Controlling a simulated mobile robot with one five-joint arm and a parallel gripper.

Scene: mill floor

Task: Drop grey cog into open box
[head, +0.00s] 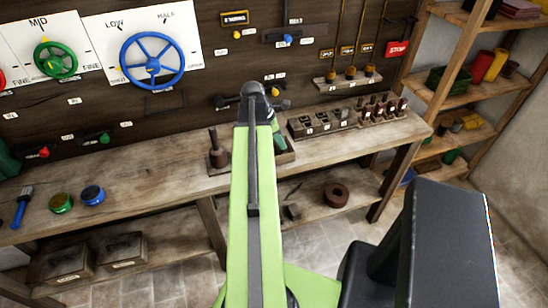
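I cannot make out a grey cog in the head view. Two labelled brown boxes, one at the left (67,264) and one beside it (122,250), sit on the low shelf under the bench. I cannot tell whether either is open. My arm reaches up the middle of the picture to a dark joint over the bench. My gripper does not show clearly; the arm's end hides that area.
The wooden bench (170,185) carries a dark post on a block (217,152), a green knob (61,203), a blue knob (93,195) and a rack of dark pegs (382,110). A brown ring (337,195) lies on the under-shelf. Shelves with cylinders (482,67) stand right.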

